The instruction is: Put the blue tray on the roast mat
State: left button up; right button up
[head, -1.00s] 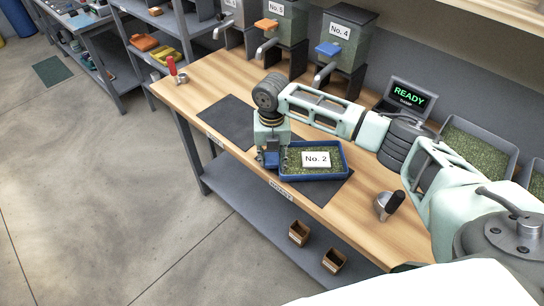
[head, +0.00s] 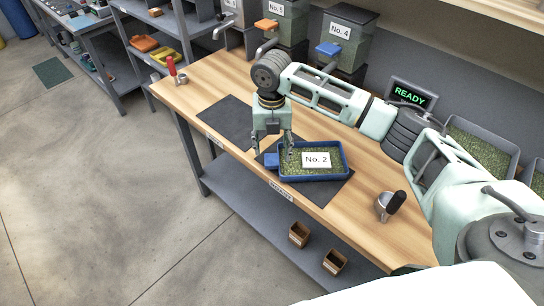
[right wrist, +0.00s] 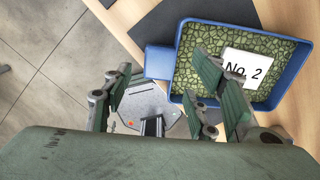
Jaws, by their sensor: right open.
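The blue tray (head: 340,174) holds green beans and a white "No. 2" card (head: 316,159). My left gripper is not in view.
A second dark mat (head: 228,122) lies bare to the left. A metal scoop with black handle (head: 390,204) stands to the right. Bean dispensers (head: 342,45), a "READY" display (head: 411,95) and a grey bean tray (head: 478,150) are at the back. A red-handled tool (head: 173,70) stands far left.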

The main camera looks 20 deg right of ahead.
notch_tip(320, 180, up, 7)
jog(key=shift+f+b, duration=0.15)
jog(key=shift+b, duration=0.2)
